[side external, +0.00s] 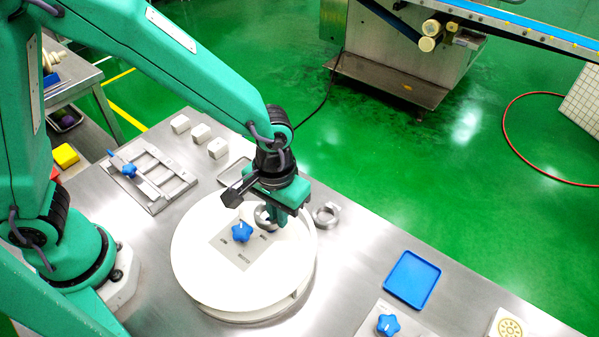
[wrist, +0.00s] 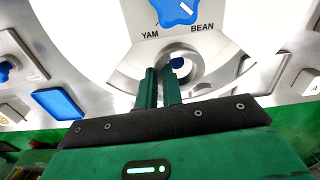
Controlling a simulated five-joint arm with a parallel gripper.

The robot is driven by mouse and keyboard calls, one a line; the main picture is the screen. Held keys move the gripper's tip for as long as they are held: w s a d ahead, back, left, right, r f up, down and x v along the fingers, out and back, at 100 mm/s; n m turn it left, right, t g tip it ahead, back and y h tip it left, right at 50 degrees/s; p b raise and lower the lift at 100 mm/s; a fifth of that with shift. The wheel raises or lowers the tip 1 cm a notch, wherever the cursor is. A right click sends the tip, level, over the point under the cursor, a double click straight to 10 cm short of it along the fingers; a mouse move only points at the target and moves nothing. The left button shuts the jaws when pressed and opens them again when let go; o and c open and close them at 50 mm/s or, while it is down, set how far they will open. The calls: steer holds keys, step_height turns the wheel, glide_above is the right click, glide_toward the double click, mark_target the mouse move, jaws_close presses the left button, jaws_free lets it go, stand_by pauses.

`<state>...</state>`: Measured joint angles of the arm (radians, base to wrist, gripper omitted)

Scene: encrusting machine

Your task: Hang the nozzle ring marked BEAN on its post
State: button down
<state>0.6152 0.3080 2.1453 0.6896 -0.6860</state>
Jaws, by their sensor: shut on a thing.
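My gripper (side external: 283,218) is over the right part of a round white disc (side external: 195,262), its jaws pointing down. In the wrist view its two fingers (wrist: 161,82) are shut on a grey metal nozzle ring (wrist: 151,57). The ring also shows in the side external view (side external: 262,219), partly hidden by my gripper. A blue spot (wrist: 177,63) shows through its hole; I cannot tell what it is. No marking on the held ring is readable. A second metal ring (side external: 326,215) lies right of the disc. I cannot make out a post.
A blue star knob (side external: 241,232) stands on a marked plate on the disc, close left of my gripper; YAM and BEAN show beside it in the wrist view. A blue tray (side external: 411,280) and another star knob (side external: 388,325) are at right. White blocks (side external: 200,132) stand behind.

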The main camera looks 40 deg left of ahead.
steer(key=shift+f, duration=1.7)
stand_by(1.6)
steer(key=c, duration=1.1)
jaws_free()
steer(key=shift+r, duration=0.15)
steer(key=shift+r, duration=3.9)
steer(key=shift+a+r, duration=0.1)
